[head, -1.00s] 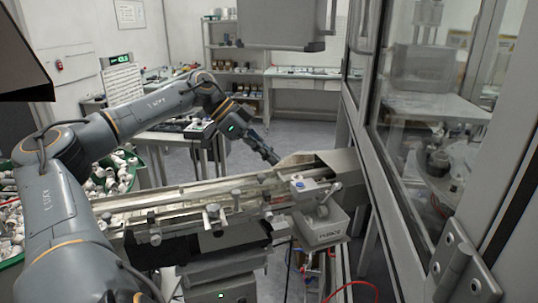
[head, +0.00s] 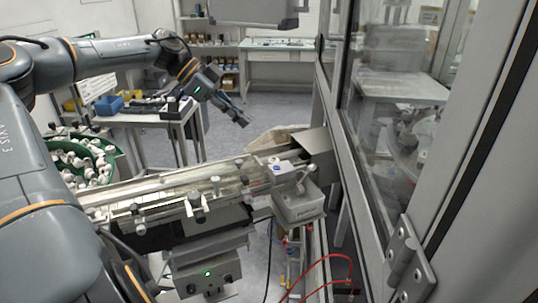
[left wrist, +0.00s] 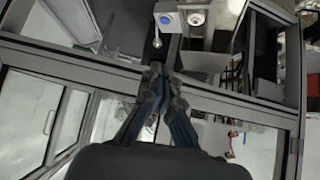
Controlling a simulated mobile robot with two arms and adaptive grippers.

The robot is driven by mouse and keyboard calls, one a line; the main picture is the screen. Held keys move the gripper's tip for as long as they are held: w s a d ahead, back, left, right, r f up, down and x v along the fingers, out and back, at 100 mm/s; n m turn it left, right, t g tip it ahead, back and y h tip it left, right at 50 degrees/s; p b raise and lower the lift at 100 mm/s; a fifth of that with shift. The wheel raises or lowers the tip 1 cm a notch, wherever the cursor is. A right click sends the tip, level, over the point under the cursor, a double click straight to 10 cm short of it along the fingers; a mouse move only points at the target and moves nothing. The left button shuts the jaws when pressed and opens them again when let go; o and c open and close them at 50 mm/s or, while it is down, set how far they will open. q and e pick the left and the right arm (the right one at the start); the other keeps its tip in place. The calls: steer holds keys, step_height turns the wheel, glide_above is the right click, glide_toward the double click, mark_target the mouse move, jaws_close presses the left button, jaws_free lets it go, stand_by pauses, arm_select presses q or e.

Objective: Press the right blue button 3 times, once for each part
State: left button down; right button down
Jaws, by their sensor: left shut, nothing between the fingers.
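A small blue button (head: 276,168) sits on a light plate on the unit at the right end of the feeder rail (head: 160,190). In the left wrist view the blue button (left wrist: 165,18) is near the top edge, beside a round pale fitting (left wrist: 195,18). Only one blue button shows clearly. My left gripper (head: 243,122) is shut and empty, pointing down to the right. It is up and left of the button in the head view, apart from it. In the left wrist view its closed fingertips (left wrist: 158,70) are below the button. My right gripper is not in view.
A glass-walled machine frame (head: 345,150) stands close on the right. A grey box with a lever (head: 298,200) is at the feeder's end, with red hoses (head: 325,262) below. A green bowl of white parts (head: 85,160) is at left. Open floor (head: 270,108) lies behind.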

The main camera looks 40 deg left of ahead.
arm_select(q)
steer(key=p, duration=0.3)
glide_above(280, 167)
steer(key=s+a, duration=0.2)
step_height(280, 167, down, 7)
step_height(280, 167, down, 4)
steer(key=shift+w+a+p, duration=0.1)
steer(key=shift+a+p, duration=0.05)
steer(key=shift+p, duration=0.35)
steer(key=shift+f, duration=0.1)
